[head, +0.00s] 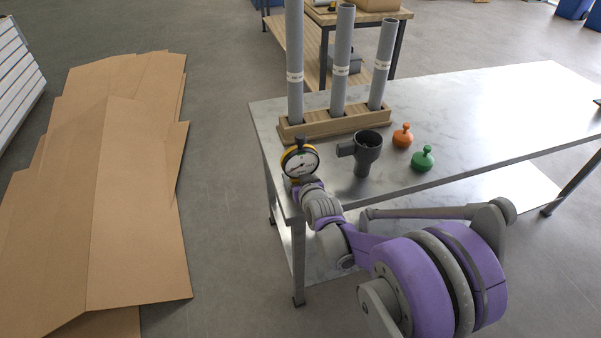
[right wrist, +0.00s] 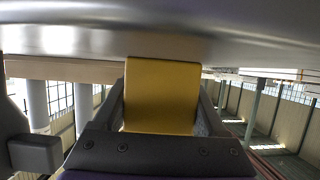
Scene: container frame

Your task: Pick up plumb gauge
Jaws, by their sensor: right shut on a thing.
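The plumb gauge (head: 300,162) has a round white dial, a yellow and black case and a black knob on top. It is upright at the table's near left corner in the head view. My right gripper (head: 297,179) reaches it from below and is shut on it; the fingertips are mostly hidden. In the right wrist view a yellow block, likely the gauge's case (right wrist: 160,95), sits between the fingers, close to the grey table surface. I cannot tell whether the gauge touches the table. My left gripper is not in view.
A dark pipe fitting (head: 364,152) stands just right of the gauge. Behind it, a wooden block (head: 338,123) holds three upright grey pipes (head: 341,60). An orange knob (head: 402,135) and a green knob (head: 423,158) lie further right. The metal table's (head: 500,110) right part is clear.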

